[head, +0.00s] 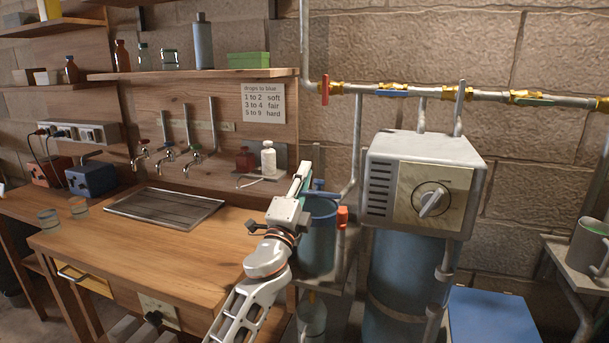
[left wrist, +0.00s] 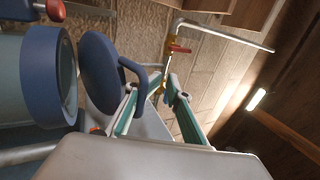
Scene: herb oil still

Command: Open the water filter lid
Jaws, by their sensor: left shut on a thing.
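The water filter is a blue cylinder (head: 317,240) on a small stand right of the wooden bench. Its round blue lid (left wrist: 100,74) shows in the left wrist view beside the filter's dark blue rim (left wrist: 62,76), with a narrow gap between them. A blue loop handle (left wrist: 134,72) stands out from the lid. My left gripper (head: 303,172) is over the filter's top. In the left wrist view its green-lined fingers (left wrist: 152,108) are at the handle, and it is shut on it. The exact contact is partly hidden. My right gripper is not in view.
An orange-red part (head: 343,217) sits at the filter's right side. A large grey unit with a dial (head: 430,185) stands close on the right, and a pipe with valves (head: 390,90) runs above. The wooden bench (head: 190,255) on the left has clear room.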

